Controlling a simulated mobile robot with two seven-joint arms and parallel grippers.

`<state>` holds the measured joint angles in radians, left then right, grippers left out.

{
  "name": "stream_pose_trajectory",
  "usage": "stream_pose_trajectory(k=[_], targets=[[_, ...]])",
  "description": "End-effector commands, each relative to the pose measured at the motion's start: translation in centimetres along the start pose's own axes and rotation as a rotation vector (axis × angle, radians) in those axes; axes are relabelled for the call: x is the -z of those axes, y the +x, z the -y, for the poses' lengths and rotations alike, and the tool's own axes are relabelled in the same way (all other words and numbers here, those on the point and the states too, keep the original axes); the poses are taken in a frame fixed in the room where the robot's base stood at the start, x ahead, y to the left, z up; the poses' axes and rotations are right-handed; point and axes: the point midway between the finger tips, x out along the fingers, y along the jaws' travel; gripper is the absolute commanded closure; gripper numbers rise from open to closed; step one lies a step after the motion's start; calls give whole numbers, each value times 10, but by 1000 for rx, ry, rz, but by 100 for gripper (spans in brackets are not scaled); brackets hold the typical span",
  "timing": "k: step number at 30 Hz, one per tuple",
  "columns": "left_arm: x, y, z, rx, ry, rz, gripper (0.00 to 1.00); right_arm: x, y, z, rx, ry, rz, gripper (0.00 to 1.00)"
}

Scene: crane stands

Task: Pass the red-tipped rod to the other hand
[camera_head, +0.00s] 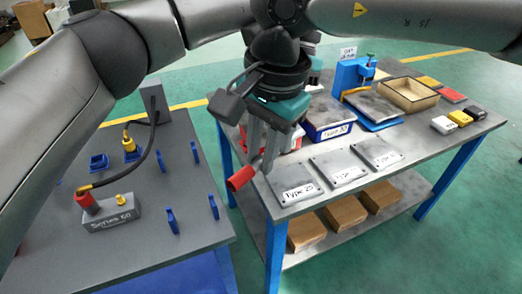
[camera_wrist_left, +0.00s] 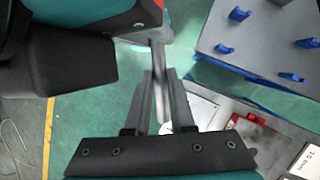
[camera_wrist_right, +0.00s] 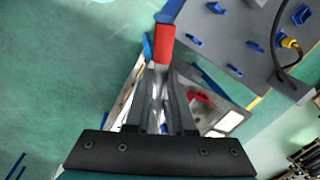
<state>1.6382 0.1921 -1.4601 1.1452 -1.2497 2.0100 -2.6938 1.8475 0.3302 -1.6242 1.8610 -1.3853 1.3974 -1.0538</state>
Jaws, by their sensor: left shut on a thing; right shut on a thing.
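The rod's red tip (camera_head: 240,178) sticks out low and to the left of the gripper fingers in the head view, in the air between the two tables. My right gripper (camera_head: 262,155) is shut on the rod. In the right wrist view the red tip (camera_wrist_right: 164,42) shows just beyond the fingertips, with the grey shaft running back between the fingers. My left gripper (camera_wrist_left: 160,85) is also shut on the rod, whose pale shaft (camera_wrist_left: 159,70) shows between its fingers. In the head view the left gripper is mostly hidden by the right one.
A grey table (camera_head: 180,262) on the left carries a Series 60 block (camera_head: 110,216), a black cable and several blue brackets. The right table (camera_head: 345,207) bears labelled plates, a blue bin (camera_head: 330,132), a wooden tray (camera_head: 405,97) and a blue stand. Boxes lie on its lower shelf.

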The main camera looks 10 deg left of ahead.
Motion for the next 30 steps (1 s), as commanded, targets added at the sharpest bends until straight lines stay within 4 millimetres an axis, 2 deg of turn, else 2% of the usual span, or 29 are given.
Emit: stream_pose_trajectory(k=[13,14,22,23,30], targets=[[0,0,-1,-1,3,1,100,0,-1,1,3,-2,-1,100],[0,0,-1,-1,3,1,76,0,-1,1,6,-1,-2,100],[0,0,0,0,2,1,46,0,-1,1,4,-1,-1,100],[0,0,0,0,2,1,43,0,-1,1,4,-1,-1,100],[0,0,0,0,1,0,43,0,-1,1,3,-1,-1,100]])
